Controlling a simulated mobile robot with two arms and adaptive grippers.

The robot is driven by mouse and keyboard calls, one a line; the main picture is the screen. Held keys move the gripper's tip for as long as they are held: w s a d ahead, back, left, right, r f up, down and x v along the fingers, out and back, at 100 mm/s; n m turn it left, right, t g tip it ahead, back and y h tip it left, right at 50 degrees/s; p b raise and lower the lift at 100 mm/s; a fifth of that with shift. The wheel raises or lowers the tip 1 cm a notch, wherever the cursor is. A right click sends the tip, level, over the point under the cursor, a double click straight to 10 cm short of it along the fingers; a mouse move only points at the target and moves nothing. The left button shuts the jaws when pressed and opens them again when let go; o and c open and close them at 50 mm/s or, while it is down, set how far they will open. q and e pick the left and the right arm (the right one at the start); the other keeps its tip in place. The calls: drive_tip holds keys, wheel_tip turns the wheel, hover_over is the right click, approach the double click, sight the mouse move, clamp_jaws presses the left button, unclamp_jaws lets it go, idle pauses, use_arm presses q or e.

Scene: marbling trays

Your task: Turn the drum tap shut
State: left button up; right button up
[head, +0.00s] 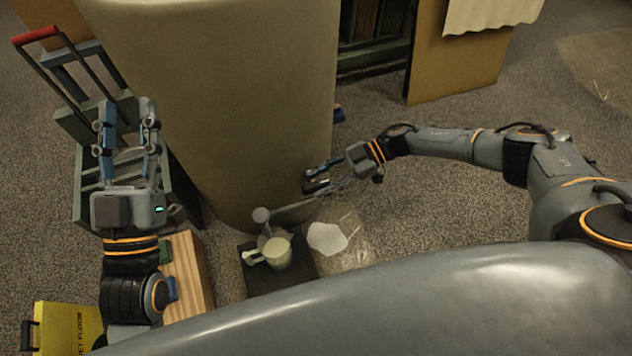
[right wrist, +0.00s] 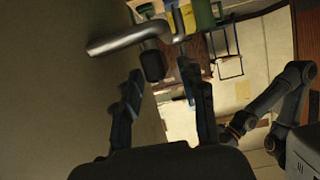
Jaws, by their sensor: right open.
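The big beige drum (head: 225,90) stands at the centre of the head view. Its grey metal tap (head: 290,211) sticks out low on the front. The tap's pipe (right wrist: 118,43) shows in the right wrist view, with a dark block-like part (right wrist: 153,64) that looks like its handle. My right gripper (head: 314,181) is open beside the drum, just above the tap. In the right wrist view its fingers (right wrist: 162,92) point at the tap, with the dark part just beyond and between the tips; contact is not clear. My left gripper (head: 127,125) is open and empty, raised left of the drum.
A pale jug (head: 276,252) stands under the tap on a dark slab (head: 306,268). A white patch (head: 327,238) lies on the floor beside it. A hand truck (head: 75,65), wooden block (head: 192,275) and yellow sign (head: 68,328) crowd the left. Floor at right is clear.

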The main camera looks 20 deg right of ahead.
drive_tip(key=v, duration=1)
drive_tip(key=shift+r, duration=0.1)
